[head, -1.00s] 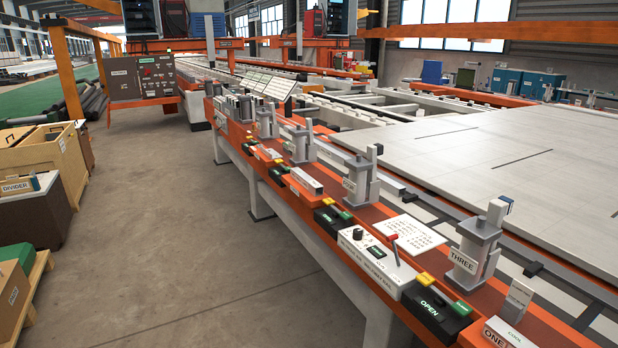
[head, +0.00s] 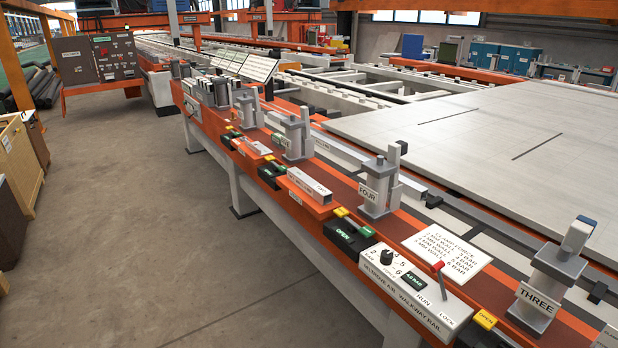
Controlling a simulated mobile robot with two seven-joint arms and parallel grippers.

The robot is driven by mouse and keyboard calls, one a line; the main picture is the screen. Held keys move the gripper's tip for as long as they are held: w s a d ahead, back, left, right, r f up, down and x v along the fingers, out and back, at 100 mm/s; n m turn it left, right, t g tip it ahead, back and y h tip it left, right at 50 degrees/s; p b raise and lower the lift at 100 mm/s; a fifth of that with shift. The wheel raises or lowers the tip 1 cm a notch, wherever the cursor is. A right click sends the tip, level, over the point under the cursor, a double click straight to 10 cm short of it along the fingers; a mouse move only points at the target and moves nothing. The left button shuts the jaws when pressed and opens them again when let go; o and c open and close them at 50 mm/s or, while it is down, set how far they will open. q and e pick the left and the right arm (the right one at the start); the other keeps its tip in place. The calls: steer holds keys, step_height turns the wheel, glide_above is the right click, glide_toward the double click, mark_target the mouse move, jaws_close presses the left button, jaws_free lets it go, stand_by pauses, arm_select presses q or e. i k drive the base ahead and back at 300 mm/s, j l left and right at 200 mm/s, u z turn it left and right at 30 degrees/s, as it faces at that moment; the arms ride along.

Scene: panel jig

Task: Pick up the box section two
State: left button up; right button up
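A pale box section (head: 310,184) lies on an orange rest on the near side of the long orange rail, left of the clamp marked FOUR (head: 376,190). Its end carries a label that is too small to read for certain. A second pale box section (head: 258,147) lies farther along the rail, and its label cannot be read either. Neither of my grippers is in view, and nothing is seen touching the box sections.
A control panel (head: 412,284) with a knob and red lever sits on the rail, beside a printed card (head: 440,250). The clamp marked THREE (head: 545,290) stands at right. A black and green OPEN block (head: 348,236) sits before FOUR. The floor (head: 150,230) at left is clear.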

mark_target(323, 196)
steer(key=i+j+z, duration=0.1)
steer(key=i+j, duration=0.25)
steer(key=i+j+z, duration=0.1)
steer(key=i+j, duration=0.2)
steer(key=i+j+z, duration=0.15)
steer(key=i+j, duration=0.15)
steer(key=j, duration=0.2)
steer(key=i+j+z, duration=0.1)
steer(key=i+j, duration=0.2)
steer(key=j, duration=0.15)
